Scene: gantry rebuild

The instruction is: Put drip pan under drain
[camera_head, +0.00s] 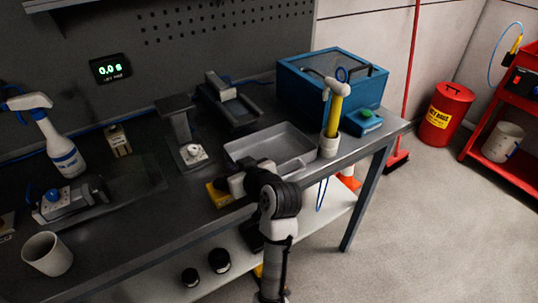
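A shallow grey rectangular pan (243,151), which looks like the drip pan, lies on the dark workbench near its front edge, right of centre. It looks empty. My gripper (222,186) is low over the bench at the pan's front left corner, pointing left, beside a yellow piece (217,195). My arm comes up from the front of the bench and hides part of this area. The fingers are too small and covered to tell whether they are open or hold anything. I cannot pick out the drain for certain.
A blue lidded box (312,92) stands behind the pan. A yellow-handled tool in a white cup (329,146) is close at the pan's right. A grey stand (182,135) is at its left. A spray bottle (60,146) and white mug (47,254) are further left.

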